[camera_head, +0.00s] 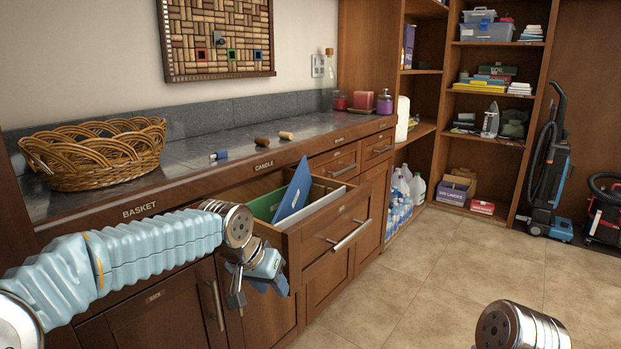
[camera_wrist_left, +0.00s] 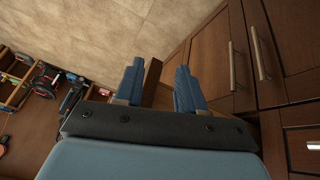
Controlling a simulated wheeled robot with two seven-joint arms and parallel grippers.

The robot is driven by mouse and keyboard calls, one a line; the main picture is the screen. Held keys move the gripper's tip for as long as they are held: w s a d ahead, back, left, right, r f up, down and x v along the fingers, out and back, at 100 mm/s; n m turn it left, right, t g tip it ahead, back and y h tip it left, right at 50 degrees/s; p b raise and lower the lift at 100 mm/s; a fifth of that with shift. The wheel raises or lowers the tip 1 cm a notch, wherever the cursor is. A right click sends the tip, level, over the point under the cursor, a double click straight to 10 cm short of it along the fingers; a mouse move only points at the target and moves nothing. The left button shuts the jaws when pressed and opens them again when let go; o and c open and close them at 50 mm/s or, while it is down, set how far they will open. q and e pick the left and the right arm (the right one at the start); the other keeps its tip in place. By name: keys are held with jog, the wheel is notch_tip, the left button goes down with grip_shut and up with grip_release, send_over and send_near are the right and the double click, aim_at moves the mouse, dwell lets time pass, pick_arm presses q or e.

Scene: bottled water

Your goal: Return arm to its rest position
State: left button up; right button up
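My left arm (camera_head: 130,252) reaches in from the left, in front of the cabinet, with its wrist bent down. My left gripper (camera_head: 258,288) points downward beside the front left corner of the open drawer (camera_head: 318,243). In the left wrist view the gripper (camera_wrist_left: 158,85) has its two blue fingers apart. A brown strip, perhaps the drawer's edge, shows in the gap; I cannot tell whether it touches a finger. No held object shows. A wrist link of my right arm (camera_head: 518,328) shows at the bottom right, its gripper out of frame.
The open drawer holds a blue folder (camera_head: 296,190) and a green folder (camera_head: 268,203). A wicker basket (camera_head: 100,155) and several small items stand on the counter (camera_head: 190,165). Lower doors with handles (camera_wrist_left: 232,66) are close to the left gripper. The tiled floor (camera_head: 440,262) is clear.

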pick_arm(q)
jog(key=s+f+n+g+h, duration=0.1)
jog(key=s+f, duration=0.3)
jog(key=f, duration=1.1)
jog(key=s+f+n+g, duration=0.15)
jog(key=s+f, duration=0.25)
jog(key=f, duration=1.1)
jog(key=s+a+f+n, duration=0.1)
jog(key=s+f, duration=0.5)
jog(key=s, duration=0.2)
jog(key=s+a+f+n+g, duration=0.1)
jog(key=s+f+n, duration=0.1)
jog(key=s+f, duration=0.4)
jog(key=s, duration=0.3)
jog(key=shift+a+f, duration=0.15)
jog(key=shift+a, duration=0.15)
